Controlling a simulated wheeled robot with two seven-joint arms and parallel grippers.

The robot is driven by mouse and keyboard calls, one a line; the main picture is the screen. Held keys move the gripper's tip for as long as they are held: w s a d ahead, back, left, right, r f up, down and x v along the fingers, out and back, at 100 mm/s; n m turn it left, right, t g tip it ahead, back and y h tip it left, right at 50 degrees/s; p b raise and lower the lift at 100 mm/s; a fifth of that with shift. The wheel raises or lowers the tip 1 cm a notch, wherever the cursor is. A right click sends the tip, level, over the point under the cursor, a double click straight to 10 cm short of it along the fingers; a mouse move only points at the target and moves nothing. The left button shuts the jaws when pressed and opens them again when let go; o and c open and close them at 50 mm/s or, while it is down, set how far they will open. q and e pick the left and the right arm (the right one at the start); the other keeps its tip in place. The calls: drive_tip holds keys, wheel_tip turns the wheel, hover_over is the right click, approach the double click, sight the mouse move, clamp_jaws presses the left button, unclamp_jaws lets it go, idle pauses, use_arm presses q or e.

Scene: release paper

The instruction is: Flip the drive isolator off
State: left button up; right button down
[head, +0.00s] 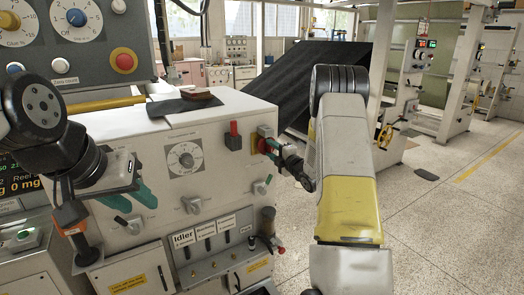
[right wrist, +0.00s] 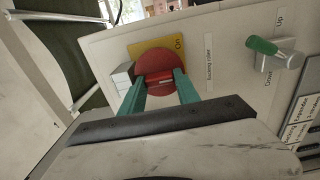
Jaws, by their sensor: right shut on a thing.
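The drive isolator is a red rotary knob (right wrist: 155,70) on a yellow plate (right wrist: 146,50) marked "On" in the right wrist view. In the head view the knob (head: 262,146) is at the right end of the machine's front panel, partly hidden by my gripper. My right gripper (head: 268,147) is shut on it; its green fingers (right wrist: 160,86) lie on either side of the knob's grip. My left gripper (head: 143,206) is open and empty in front of the panel's left part, with its green fingers apart.
The panel (head: 215,155) carries a white dial (head: 185,160), a red-topped black switch (head: 233,135) and several levers. A lever with a green handle (right wrist: 262,45) stands to the right of the isolator in the right wrist view. Open floor (head: 440,220) lies to the right.

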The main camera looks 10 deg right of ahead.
drive_tip(key=shift+f, duration=0.1)
idle(0.3)
drive_tip(key=c, duration=0.9)
unclamp_jaws()
